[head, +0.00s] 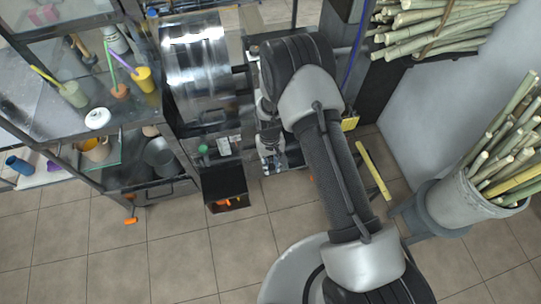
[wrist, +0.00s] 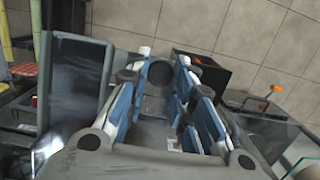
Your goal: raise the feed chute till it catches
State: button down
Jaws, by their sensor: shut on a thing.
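My gripper (head: 271,167) points down at the front of the press, beside its shiny metal drum (head: 197,75). In the wrist view my gripper (wrist: 163,66) has its blue and white fingers on either side of a grey part, shut on it. I take this part to be the feed chute (head: 293,157); a bit of grey metal shows beside the fingers in the head view. My arm and the fingers hide most of it, so its tilt and its catch cannot be made out.
A black open box (head: 225,187) with orange bits stands left of my gripper. A shelf (head: 75,128) with cups is farther left. The tiled floor in front is mostly clear.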

jog(key=r, duration=0.3)
jog(key=shift+w+r+t, duration=0.2)
jog(key=shift+t, duration=0.2)
jog(key=shift+w+a+r+p, duration=0.1)
jog(key=shift+w+r+p, duration=0.15)
jog(key=shift+r+p, duration=0.05)
jog(key=shift+r, duration=0.3)
jog(key=c, duration=1.8)
grip_release()
jog(key=shift+c, duration=0.2)
jog(key=shift+o, duration=1.3)
jog(key=shift+f, duration=0.2)
jog(key=shift+o, duration=1.1)
jog(key=shift+s, duration=0.15)
